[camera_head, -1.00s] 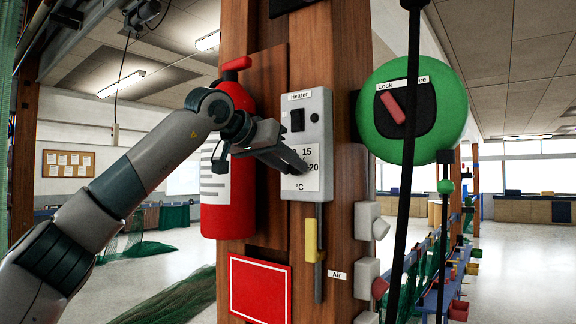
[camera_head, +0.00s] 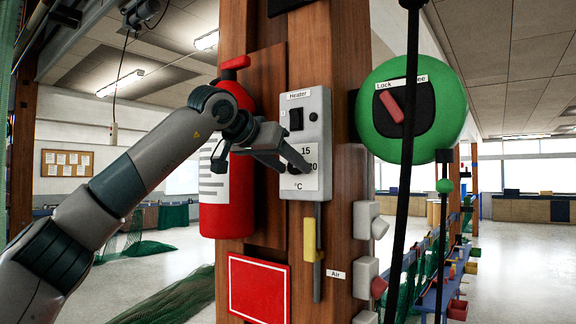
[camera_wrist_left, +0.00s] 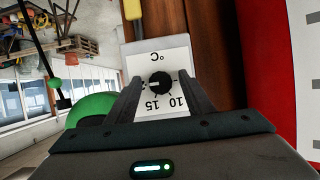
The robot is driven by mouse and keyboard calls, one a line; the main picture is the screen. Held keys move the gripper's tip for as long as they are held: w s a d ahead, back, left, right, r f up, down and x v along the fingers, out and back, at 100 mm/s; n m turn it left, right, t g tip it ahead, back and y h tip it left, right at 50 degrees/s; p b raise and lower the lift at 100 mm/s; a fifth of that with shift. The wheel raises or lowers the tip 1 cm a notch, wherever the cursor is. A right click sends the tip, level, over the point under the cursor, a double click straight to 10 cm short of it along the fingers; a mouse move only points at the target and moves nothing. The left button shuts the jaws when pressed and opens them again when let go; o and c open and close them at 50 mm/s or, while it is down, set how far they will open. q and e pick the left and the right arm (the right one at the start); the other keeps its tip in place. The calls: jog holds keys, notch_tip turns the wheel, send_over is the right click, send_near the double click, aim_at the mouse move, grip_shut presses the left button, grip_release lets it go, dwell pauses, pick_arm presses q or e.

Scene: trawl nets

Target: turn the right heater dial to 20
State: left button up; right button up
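The heater box (camera_head: 317,130) is grey, with a white scale plate (camera_head: 311,184), on the wooden post. Its black dial (camera_head: 293,169) is partly hidden by my left gripper (camera_head: 291,168) in the head view. The dial (camera_wrist_left: 160,83) shows whole in the left wrist view, where the scale appears upside down. Its white mark points left there, toward the 20 side; the 20 itself is hidden by a finger. My left gripper (camera_wrist_left: 158,90) is open, with one finger on each side of the dial and gaps showing. My right gripper is not in view.
A red fire extinguisher (camera_head: 214,210) hangs left of the heater, close behind my left wrist.

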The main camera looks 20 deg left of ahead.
pick_arm(q)
jog(key=shift+b+v, duration=0.6)
jog(key=shift+v, duration=0.3)
jog(key=b+v, duration=0.5)
jog(key=v, duration=1)
jog(key=shift+s+b, duration=0.3)
jog(key=shift+r, duration=0.1)
